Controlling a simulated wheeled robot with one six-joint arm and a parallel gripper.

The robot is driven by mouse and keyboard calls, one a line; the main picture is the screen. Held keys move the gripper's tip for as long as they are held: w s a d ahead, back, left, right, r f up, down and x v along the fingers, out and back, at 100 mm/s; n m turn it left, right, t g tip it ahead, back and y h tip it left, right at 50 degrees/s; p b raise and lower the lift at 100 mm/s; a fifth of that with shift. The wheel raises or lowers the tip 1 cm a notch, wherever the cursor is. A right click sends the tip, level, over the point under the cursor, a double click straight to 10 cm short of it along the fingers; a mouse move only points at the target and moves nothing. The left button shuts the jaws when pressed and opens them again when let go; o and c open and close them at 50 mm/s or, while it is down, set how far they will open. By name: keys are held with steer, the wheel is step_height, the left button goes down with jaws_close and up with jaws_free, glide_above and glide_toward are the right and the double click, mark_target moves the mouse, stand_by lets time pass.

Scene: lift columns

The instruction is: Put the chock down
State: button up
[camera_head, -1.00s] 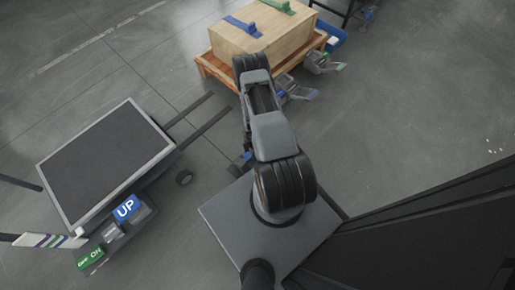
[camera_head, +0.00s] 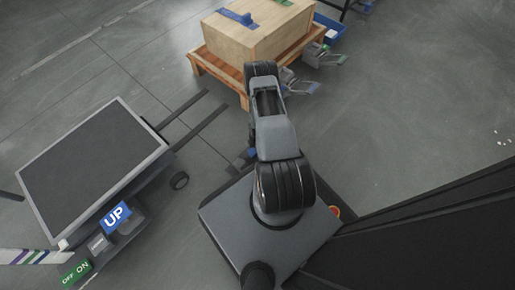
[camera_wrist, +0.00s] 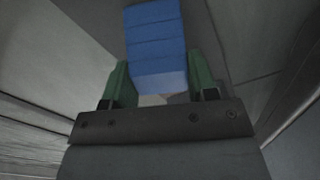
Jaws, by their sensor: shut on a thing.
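My gripper (camera_wrist: 157,68) shows in the wrist view with two green fingers. It is shut on a blue ribbed block, which I take to be the chock (camera_wrist: 156,40). The block sits between the fingers and reaches out past their tips. In the head view my arm hides most of the gripper. A small blue patch shows beside my base there, and I cannot tell for sure if it is the held chock. What lies under the chock is hard to make out in the wrist view.
A wooden crate (camera_head: 240,40) with blue and green pieces on top stands on an orange-brown pallet (camera_head: 215,72). A lift cart (camera_head: 95,170) with UP and ON/OFF signs and two fork bars stands at left. Grey floor is open at right.

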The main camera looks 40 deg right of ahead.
steer(key=shift+f, duration=0.1)
steer(key=o, duration=1.1)
